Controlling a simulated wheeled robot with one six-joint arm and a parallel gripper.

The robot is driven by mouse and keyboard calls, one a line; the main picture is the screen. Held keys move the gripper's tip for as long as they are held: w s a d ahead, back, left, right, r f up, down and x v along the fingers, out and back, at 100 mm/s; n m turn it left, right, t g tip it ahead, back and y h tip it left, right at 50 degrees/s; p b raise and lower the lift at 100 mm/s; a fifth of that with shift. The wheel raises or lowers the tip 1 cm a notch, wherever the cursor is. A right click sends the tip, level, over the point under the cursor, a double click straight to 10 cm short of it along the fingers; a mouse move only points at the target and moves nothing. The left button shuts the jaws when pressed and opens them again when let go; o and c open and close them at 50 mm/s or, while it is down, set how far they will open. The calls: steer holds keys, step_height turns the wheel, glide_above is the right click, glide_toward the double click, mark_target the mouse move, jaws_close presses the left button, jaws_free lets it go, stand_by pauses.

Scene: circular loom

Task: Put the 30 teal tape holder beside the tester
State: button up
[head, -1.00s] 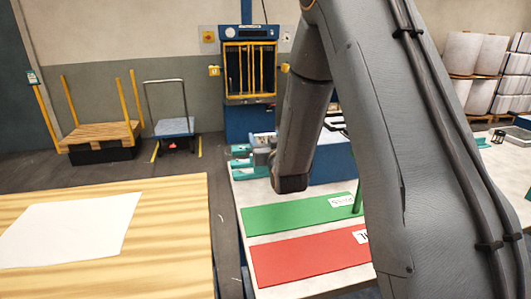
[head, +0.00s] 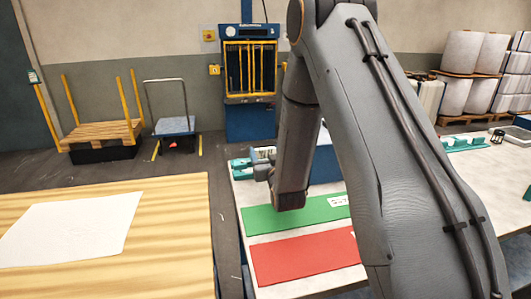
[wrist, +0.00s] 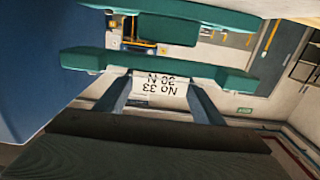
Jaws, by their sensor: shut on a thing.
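My gripper (wrist: 160,82) is shut on a teal holder (wrist: 160,65) in the wrist view. The holder has two teal bars and a white label between my fingers, upside down, which seems to read "No 33, 30 N". In the head view my gripper (head: 264,172) is over the far left end of the long table, partly hidden by my wrist. Teal parts (head: 240,166) show beside it; I cannot tell whether they are the held holder. A blue body (head: 325,162) stands right of my wrist, mostly hidden; I cannot tell if it is the tester. It seems close on the left in the wrist view (wrist: 30,70).
A green mat (head: 275,216) and a red mat (head: 300,260) lie on the long table (head: 236,205). Another teal item (head: 465,143) lies at its far right. A wooden table (head: 170,225) with a white sheet (head: 70,228) is at left. A blue machine (head: 250,120) stands by the wall.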

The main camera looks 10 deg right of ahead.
steer(key=shift+s+f+b, duration=0.1)
steer(key=shift+f+b, duration=0.2)
steer(key=shift+f, duration=0.2)
